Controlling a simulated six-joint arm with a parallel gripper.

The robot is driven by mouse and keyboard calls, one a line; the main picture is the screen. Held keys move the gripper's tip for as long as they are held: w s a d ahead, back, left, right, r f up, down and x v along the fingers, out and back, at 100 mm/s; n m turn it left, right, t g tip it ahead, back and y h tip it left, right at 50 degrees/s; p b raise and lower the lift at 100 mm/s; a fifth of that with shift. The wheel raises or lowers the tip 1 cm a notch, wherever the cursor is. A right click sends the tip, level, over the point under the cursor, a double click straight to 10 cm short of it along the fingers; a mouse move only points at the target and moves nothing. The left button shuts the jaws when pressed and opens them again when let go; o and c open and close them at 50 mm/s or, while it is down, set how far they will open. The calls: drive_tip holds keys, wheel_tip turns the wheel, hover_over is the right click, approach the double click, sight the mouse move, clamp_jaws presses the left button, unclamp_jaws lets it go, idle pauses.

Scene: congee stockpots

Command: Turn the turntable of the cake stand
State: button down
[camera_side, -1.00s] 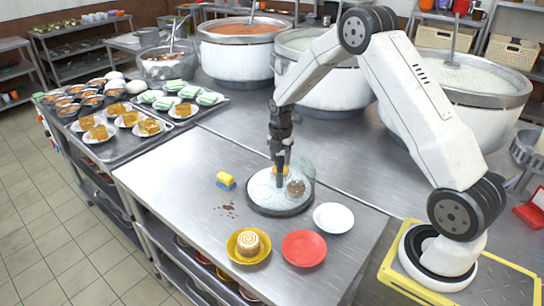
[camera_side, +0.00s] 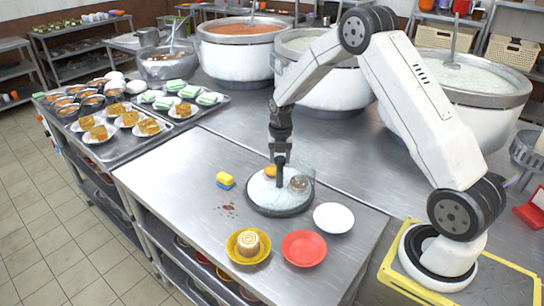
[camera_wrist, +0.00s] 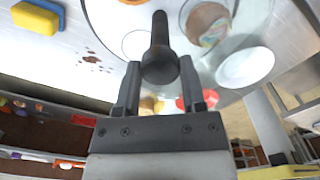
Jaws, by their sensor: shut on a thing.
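The cake stand (camera_side: 262,206) has a round pale turntable (camera_side: 262,188) with a dark rim and stands on the steel table. It also shows in the wrist view (camera_wrist: 118,18). On it are a small orange item (camera_side: 270,170) and a brown item (camera_side: 299,183), which shows in the wrist view (camera_wrist: 208,22) inside something clear. My gripper (camera_side: 280,184) points down over the turntable. In the wrist view my gripper (camera_wrist: 162,95) is shut on a dark upright peg (camera_wrist: 159,50). Where the peg joins the turntable is unclear.
A white plate (camera_side: 334,217), a red plate (camera_side: 304,248) and a yellow dish (camera_side: 235,254) with a rolled cake (camera_side: 248,243) stand in front. A yellow-blue sponge (camera_side: 225,180) and brown spots (camera_side: 228,210) lie left. Large pots (camera_side: 325,90) stand behind.

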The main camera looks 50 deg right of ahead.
idle(0.4)
drive_tip(key=shift+c, duration=0.9)
unclamp_jaws()
drive_tip(key=shift+r, duration=0.2)
drive_tip(key=shift+r, duration=3.75)
drive_tip(key=shift+a, duration=0.1)
